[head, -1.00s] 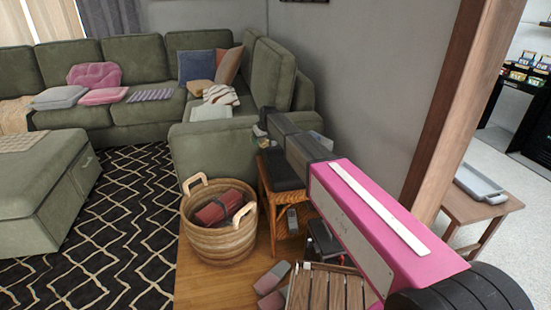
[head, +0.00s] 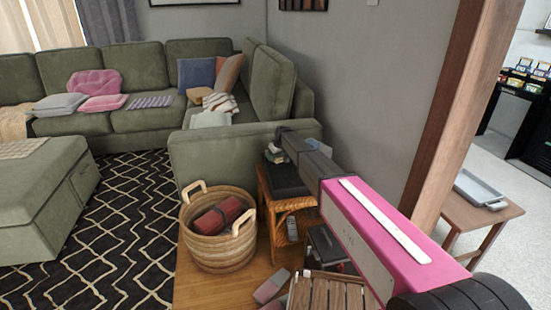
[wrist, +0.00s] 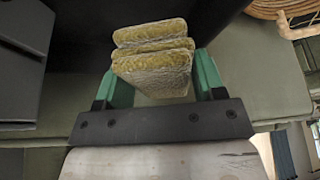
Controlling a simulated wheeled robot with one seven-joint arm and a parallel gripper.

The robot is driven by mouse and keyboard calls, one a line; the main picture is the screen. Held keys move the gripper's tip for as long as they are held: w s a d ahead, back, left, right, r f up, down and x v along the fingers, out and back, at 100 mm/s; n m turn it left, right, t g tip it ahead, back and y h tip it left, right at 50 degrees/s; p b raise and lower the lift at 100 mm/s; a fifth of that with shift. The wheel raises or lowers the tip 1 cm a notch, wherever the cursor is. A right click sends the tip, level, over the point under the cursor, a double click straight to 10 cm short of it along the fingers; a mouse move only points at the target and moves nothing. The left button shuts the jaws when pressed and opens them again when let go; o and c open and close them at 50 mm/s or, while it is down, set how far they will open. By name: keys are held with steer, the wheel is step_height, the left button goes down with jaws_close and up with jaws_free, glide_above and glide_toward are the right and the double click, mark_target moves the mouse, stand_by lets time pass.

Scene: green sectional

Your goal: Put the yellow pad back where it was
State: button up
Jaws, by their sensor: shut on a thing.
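The yellow pad (wrist: 155,62) is a thick, rough, mustard-yellow block with layered edges, seen up close in the wrist view. My gripper (wrist: 155,82) has green fingers, one on each side of the pad, and is shut on it. The pad extends past the fingertips. In the head view my arm reaches away toward the sofa arm and a wooden stand with a black top (head: 288,182). There the pad and fingers are small and largely unclear behind the end of my arm. I cannot tell whether the pad touches anything.
A wicker basket (head: 218,255) with a red roll (head: 217,216) stands left of the stand. A slatted wooden crate (head: 328,290) and a dark box (head: 330,246) are nearer. The green sofa (head: 215,154) is behind. A wooden post (head: 470,100) rises at right.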

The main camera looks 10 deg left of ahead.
steer(key=shift+f, duration=0.4)
steer(key=shift+f, duration=0.25)
steer(key=o, duration=0.9)
steer(key=v, duration=1.2)
steer(key=shift+r, duration=0.3)
steer(key=shift+a, duration=0.1)
